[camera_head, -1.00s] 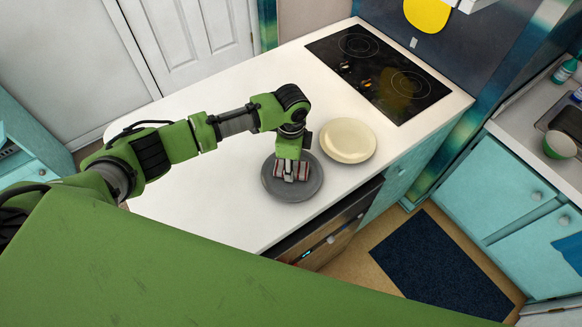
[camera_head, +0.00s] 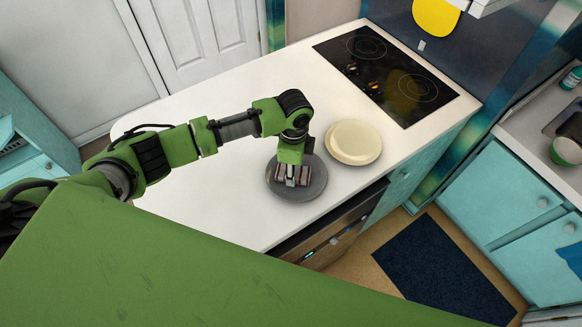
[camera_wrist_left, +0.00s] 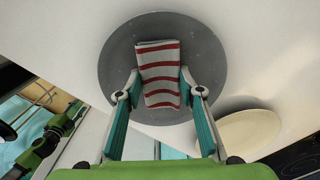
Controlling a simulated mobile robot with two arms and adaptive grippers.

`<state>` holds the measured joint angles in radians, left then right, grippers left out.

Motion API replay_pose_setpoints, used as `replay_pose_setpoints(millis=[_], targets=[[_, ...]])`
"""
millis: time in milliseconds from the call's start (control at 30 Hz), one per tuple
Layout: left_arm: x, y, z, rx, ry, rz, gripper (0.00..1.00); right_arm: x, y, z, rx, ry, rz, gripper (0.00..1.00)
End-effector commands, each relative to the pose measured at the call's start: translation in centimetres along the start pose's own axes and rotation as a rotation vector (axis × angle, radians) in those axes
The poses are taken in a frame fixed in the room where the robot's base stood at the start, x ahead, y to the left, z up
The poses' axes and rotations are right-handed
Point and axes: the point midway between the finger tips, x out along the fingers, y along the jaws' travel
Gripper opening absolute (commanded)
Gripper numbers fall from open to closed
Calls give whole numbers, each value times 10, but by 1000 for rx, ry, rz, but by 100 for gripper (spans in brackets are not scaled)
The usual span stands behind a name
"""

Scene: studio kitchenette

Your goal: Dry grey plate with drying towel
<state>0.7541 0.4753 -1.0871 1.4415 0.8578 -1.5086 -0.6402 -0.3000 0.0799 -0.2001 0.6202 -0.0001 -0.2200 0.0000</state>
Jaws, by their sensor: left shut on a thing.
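The grey plate (camera_head: 276,187) lies on the white counter near its front edge. It also shows in the left wrist view (camera_wrist_left: 120,62), round and dark grey. The drying towel (camera_wrist_left: 158,72) is a folded white cloth with red stripes, lying over the middle of the plate. My left gripper (camera_head: 291,176) points down over the plate and is shut on the towel, with one finger on each side of it in the left wrist view. The gripper and towel hide part of the plate in the head view.
A cream plate (camera_head: 354,141) lies on the counter just right of the grey plate. A black hob (camera_head: 385,73) is set in the counter beyond it. The counter (camera_head: 215,205) left of the grey plate is clear. A green and white bowl (camera_head: 566,151) stands on the right-hand counter.

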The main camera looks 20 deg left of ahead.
Motion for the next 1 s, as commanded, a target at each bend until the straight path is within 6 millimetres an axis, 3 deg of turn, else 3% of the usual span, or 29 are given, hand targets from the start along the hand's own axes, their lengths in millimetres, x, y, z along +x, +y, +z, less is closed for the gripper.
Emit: replay_pose_setpoints(millis=[400,667,1000], targets=[[-1,-12,-10,0,2,0,18,0,-1,0,1,0,-1,40],[0,-18,-2,0,1,0,18,0,-1,0,1,0,-1,40],[1,-12,9,1,1,1,18,0,-1,0,1,0,-1,40]])
